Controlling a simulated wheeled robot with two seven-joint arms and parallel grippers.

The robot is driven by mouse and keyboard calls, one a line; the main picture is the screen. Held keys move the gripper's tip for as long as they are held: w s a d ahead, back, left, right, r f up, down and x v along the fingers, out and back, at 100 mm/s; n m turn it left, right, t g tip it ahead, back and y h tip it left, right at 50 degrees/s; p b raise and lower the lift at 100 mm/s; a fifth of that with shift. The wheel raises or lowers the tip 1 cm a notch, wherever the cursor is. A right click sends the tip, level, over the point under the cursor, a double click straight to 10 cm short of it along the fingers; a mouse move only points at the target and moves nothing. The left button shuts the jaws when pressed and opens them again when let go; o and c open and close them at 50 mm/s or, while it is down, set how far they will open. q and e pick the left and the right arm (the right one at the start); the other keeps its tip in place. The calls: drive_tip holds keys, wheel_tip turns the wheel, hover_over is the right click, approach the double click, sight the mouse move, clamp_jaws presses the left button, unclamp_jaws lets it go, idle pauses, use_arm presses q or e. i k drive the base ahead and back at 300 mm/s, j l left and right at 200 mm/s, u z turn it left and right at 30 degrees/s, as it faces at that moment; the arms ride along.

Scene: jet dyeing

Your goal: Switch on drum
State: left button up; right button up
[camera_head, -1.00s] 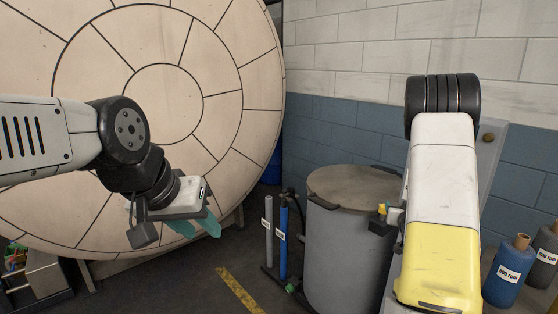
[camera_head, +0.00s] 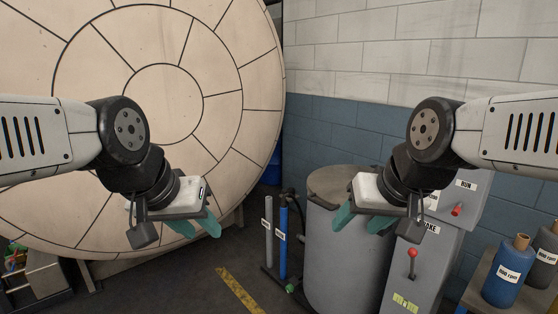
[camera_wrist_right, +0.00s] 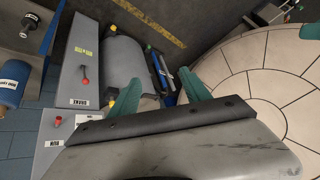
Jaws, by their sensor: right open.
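The drum (camera_head: 250,95) is a large pale round face of panels filling the left of the head view; part of it shows at the right of the wrist view (camera_wrist_right: 265,65). A grey control cabinet stands at the right, with a red switch (camera_head: 457,210) by a RUN label (camera_head: 466,184) and a red-knobbed lever (camera_head: 412,253) below. The wrist view also shows the switch (camera_wrist_right: 58,120) and lever (camera_wrist_right: 85,80). My right gripper (camera_head: 362,220) is open and empty, left of the cabinet. My left gripper (camera_head: 196,228) is open and empty before the drum.
A grey lidded barrel (camera_head: 335,255) stands behind my right gripper. Grey and blue upright pipes (camera_head: 283,240) are left of it. Blue and dark bottles (camera_head: 508,275) stand on a stand at the right.

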sight(456, 210)
drive_tip(key=z, duration=1.4)
drive_tip(key=i+j+z, duration=0.1)
drive_tip(key=z, duration=0.35)
drive_tip(key=i+j+z, duration=0.15)
drive_tip(key=z, duration=0.25)
drive_tip(key=i+j+z, duration=0.1)
drive_tip(key=j+z, duration=0.2)
drive_tip(key=z, duration=0.15)
